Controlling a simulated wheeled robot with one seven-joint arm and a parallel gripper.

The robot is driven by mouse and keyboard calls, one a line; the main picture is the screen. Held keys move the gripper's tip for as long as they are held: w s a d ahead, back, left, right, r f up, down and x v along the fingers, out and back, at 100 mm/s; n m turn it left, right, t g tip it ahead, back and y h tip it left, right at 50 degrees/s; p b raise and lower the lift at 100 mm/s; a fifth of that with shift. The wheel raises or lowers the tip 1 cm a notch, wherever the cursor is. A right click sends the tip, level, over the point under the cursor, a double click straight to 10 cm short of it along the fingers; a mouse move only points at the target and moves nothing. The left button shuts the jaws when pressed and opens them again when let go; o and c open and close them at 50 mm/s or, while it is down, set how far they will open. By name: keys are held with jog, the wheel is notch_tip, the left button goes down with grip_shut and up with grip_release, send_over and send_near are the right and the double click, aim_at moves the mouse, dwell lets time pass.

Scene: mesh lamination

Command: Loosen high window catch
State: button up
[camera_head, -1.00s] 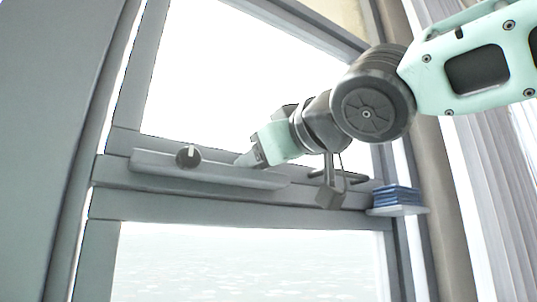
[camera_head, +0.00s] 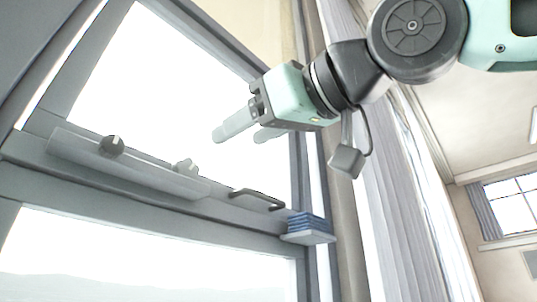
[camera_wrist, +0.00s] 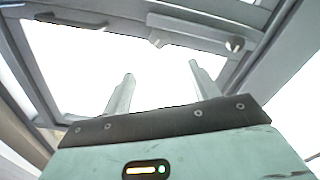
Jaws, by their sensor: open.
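The window's middle rail carries a grey ledge plate (camera_head: 75,155) with two small knob-like catches. The left catch (camera_head: 112,145) is dark and round with a pale upright mark. The right catch (camera_head: 185,166) is light grey; its exact turn is hard to tell. In the wrist view, two small fittings on the rail, one near the middle (camera_wrist: 158,40) and one at right (camera_wrist: 235,43), show beyond the fingers. My gripper (camera_head: 240,135) is open and empty, above and right of the right catch, apart from it. It also shows in the wrist view (camera_wrist: 161,72).
A dark bar handle (camera_head: 257,197) sits on the rail to the right. Blue books (camera_head: 308,222) lie stacked on a small shelf (camera_head: 308,238) at the rail's right end. A pale curtain (camera_head: 400,210) hangs further right. Space around the fingers looks clear.

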jog(key=shift+b+v, duration=1.5)
jog(key=shift+b, duration=0.5)
jog(key=m+p, duration=0.7)
jog(key=p, duration=0.4)
send_near(190, 168)
jog(key=x, duration=0.9)
jog(key=shift+w+a, duration=0.25)
jog(key=shift+a, duration=0.05)
jog(key=c, duration=1)
